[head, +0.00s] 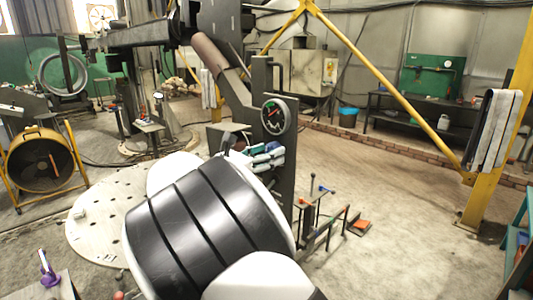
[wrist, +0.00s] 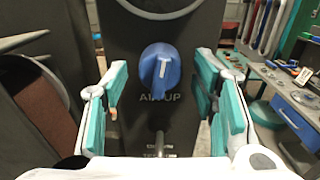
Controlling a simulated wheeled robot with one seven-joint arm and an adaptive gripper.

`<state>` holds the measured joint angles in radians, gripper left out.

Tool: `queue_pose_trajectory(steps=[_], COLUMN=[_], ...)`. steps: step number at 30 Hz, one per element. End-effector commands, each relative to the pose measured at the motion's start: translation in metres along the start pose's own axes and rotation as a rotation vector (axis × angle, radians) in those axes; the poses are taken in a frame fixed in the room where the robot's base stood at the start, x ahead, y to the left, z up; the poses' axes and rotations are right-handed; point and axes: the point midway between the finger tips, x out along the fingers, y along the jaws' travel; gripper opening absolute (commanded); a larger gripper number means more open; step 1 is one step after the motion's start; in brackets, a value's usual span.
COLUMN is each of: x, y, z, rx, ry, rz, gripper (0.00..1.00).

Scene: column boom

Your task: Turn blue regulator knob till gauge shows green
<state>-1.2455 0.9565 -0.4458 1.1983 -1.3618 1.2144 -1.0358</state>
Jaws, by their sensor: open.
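The blue regulator knob (wrist: 160,72) sits on a dark upright panel (wrist: 187,25) above the letters "AIR UP" in the wrist view. A pale pointer mark shows on its face, pointing roughly up. My gripper (wrist: 161,84) is open, with teal-padded fingers on the left and right of the knob and a gap on each side. In the head view my gripper (head: 263,153) is at the post just below the round gauge (head: 274,116); the knob is hidden there. The gauge has a dark face with red and green marks; its needle reading is too small to tell.
A small lever or toggle (wrist: 160,143) stands below the knob. A low metal stand (head: 322,222) is right of the post. A round perforated table (head: 92,232) is at left, and a yellow fan (head: 40,160) stands beyond it. Floor at right is open.

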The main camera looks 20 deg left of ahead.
Motion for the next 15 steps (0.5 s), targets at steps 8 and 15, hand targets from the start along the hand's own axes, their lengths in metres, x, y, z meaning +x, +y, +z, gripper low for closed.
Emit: queue_pose_trajectory(steps=[8,15], x=[0.0000,-0.0001], y=[0.0000,-0.0001], z=[-0.0001,-0.0001], rx=[0.000,0.000], ry=[0.000,0.000], rz=[0.000,0.000], gripper=[0.33,0.05])
